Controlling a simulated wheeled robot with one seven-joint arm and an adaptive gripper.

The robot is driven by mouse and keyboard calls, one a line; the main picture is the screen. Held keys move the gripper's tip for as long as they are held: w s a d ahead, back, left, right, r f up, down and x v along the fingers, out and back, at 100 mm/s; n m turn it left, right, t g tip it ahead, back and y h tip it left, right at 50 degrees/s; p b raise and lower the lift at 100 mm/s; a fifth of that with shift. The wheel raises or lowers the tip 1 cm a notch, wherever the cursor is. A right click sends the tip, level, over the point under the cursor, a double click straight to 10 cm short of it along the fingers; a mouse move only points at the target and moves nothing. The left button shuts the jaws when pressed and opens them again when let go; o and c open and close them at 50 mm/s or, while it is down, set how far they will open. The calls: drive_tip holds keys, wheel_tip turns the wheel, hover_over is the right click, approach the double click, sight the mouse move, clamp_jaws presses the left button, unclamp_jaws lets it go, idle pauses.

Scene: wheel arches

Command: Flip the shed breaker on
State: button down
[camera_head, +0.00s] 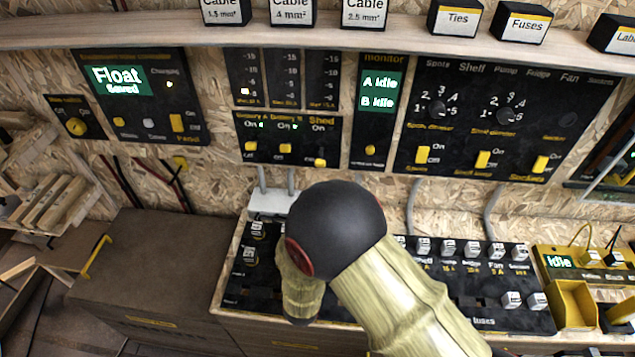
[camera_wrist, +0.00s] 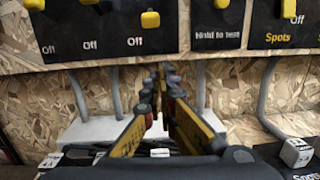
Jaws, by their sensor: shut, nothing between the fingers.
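The breaker panel (camera_head: 240,120) is black, with three yellow levers. The Shed breaker lever (camera_head: 320,162) is at the right, down near its Off mark, and sits lower than the other two. It also shows at the top of the wrist view (camera_wrist: 150,19), above and slightly left of my fingertips. The two battery levers (camera_head: 250,146) (camera_head: 285,148) sit higher, with small green lights above them. My gripper (camera_wrist: 165,70) is shut and empty, its fingertips below the panel's lower edge in the wrist view. In the head view my arm hides the fingers.
The monitor panel (camera_head: 370,130) is just right of the breakers, with the switch panel (camera_head: 470,75) beyond. Grey conduits (camera_head: 413,205) run down the wall. The fuse board (camera_head: 470,265) lies below. A shelf (camera_head: 400,42) with labelled boxes runs above.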

sight(321, 157)
drive_tip(key=shift+s+a+f+n+y, duration=0.1)
drive_tip(key=shift+a+f+n+y, duration=0.35)
drive_tip(key=shift+a, duration=0.2)
drive_tip(key=f+b+x, duration=0.1)
drive_tip(key=b+x, duration=0.2)
drive_tip(key=x, duration=0.7)
drive_tip(key=r, duration=0.1)
drive_tip(key=s+r, duration=0.1)
drive_tip(key=r, duration=0.2)
drive_tip(key=shift+s+a+r+b, duration=0.15)
drive_tip(key=shift+s+r+b, duration=0.2)
drive_tip(key=shift+r, duration=0.05)
drive_tip(key=shift+a+r, duration=0.1)
